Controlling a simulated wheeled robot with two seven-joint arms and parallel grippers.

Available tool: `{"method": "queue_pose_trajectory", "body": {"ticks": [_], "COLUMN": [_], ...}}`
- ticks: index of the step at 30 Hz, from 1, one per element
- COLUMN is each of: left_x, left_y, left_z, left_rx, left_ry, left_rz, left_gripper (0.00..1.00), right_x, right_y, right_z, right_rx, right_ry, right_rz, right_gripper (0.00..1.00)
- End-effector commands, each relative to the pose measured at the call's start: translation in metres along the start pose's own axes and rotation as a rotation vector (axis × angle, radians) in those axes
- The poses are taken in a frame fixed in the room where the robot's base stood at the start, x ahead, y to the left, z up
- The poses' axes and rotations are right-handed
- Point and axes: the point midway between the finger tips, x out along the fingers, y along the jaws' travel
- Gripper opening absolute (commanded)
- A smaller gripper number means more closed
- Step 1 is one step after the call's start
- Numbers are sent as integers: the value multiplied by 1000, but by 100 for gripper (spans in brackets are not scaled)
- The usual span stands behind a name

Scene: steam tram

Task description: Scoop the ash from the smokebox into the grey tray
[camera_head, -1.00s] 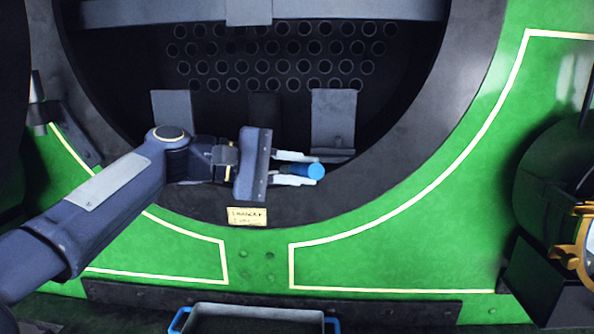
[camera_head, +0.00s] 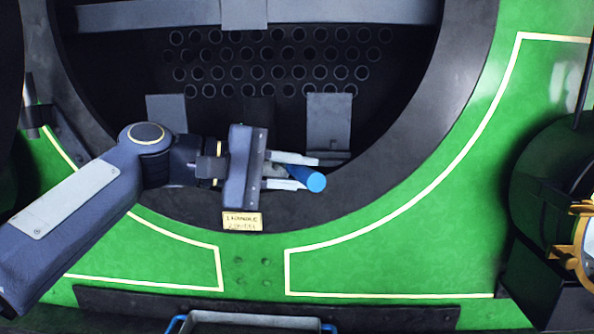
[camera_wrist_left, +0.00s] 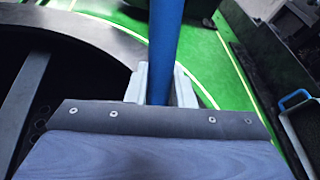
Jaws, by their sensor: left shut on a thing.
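My left gripper (camera_head: 302,173) is shut on a blue rod-like handle (camera_head: 312,181) in front of the lower part of the smokebox opening. In the left wrist view the handle (camera_wrist_left: 165,50) runs up the picture between the two pale fingers. What is at the handle's other end is hidden. The smokebox (camera_head: 250,120) is a dark round opening with rows of tube holes at its back. I cannot make out any ash in it. The grey tray (camera_head: 250,318) with blue handles is cut off at the bottom edge; its side also shows at the right of the wrist view (camera_wrist_left: 292,135). My right gripper is not in view.
A dark ring (camera_head: 400,150) rims the opening, with green panels (camera_head: 390,255) around it. Two grey plates, at left (camera_head: 166,112) and right (camera_head: 329,122), stand inside. A black lamp-like body with brass parts (camera_head: 545,190) juts out at right. A small label (camera_head: 242,221) is below the gripper.

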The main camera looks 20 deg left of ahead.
Motion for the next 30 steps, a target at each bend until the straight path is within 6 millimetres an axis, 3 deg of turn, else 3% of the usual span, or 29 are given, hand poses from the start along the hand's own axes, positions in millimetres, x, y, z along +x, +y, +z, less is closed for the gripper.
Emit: {"method": "queue_pose_trajectory", "body": {"ticks": [14,30], "left_x": [-16,-31], "left_y": [21,11], "left_z": [38,83], "left_rx": [51,60], "left_ry": [10,10], "left_rz": [7,7], "left_gripper": [0,0], "right_x": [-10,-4], "right_y": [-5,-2], "right_z": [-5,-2], "right_rx": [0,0], "right_ry": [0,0], "right_rz": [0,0], "right_gripper": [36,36]}}
